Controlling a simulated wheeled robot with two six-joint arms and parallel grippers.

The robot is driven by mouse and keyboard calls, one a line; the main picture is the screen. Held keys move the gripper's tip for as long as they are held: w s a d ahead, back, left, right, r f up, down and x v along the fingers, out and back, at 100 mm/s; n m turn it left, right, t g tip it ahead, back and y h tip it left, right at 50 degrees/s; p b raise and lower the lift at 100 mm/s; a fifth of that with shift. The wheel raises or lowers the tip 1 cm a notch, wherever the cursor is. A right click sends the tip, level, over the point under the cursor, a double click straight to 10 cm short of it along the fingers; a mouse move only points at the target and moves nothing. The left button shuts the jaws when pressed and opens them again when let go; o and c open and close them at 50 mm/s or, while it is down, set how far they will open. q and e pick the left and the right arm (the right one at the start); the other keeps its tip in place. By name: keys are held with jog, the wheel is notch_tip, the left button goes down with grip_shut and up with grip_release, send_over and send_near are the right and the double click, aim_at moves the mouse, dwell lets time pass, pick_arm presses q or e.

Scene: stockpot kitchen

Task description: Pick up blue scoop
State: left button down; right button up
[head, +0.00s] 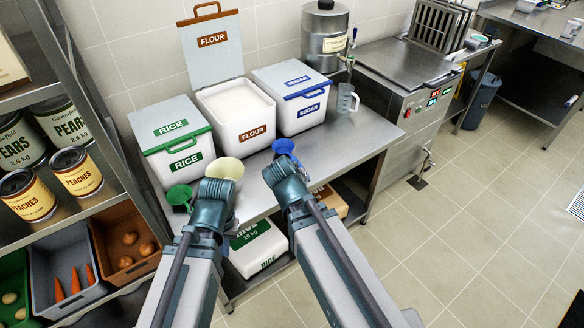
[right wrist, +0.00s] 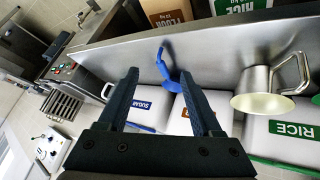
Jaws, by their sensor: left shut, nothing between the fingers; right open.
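The blue scoop (head: 284,147) is at the front of the steel counter, before the sugar bin. In the right wrist view the blue scoop (right wrist: 164,62) shows between and beyond the fingertips. My right gripper (head: 280,170) is open, close to the scoop on its near side; in its wrist view the fingers (right wrist: 160,76) stand apart, and I cannot tell whether they touch it.
A green scoop (head: 180,196) is left of my left gripper. Behind stand the rice bin (head: 172,140), the open flour bin (head: 237,112) and the sugar bin (head: 291,100). A clear jug (head: 346,99) is at the right.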

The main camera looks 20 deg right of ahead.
jog(key=w+d+f+m+t+b, duration=0.1)
jog(key=w+d+f+t+b, duration=0.3)
jog(key=w+d+t+b, duration=1)
jog(key=n+g+y+b, duration=0.3)
jog(key=n+y+b, duration=0.35)
jog(key=b, duration=0.85)
send_near(292, 158)
jog(key=w+m, duration=0.1)
jog(key=w+d+y, duration=0.1)
jog(key=w, duration=0.1)
jog(key=shift+w+m, duration=0.25)
jog(key=shift+m, duration=0.1)
jog(key=shift+w+a+f+b, duration=0.2)
jog(key=shift+w+b, duration=0.15)
jog(key=shift+w, duration=0.15)
jog(key=w, duration=0.2)
jog(key=w+a, duration=0.1)
jog(key=w, duration=0.1)
jog(key=shift+a+f, duration=0.1)
jog(key=shift+f, duration=0.1)
grip_shut()
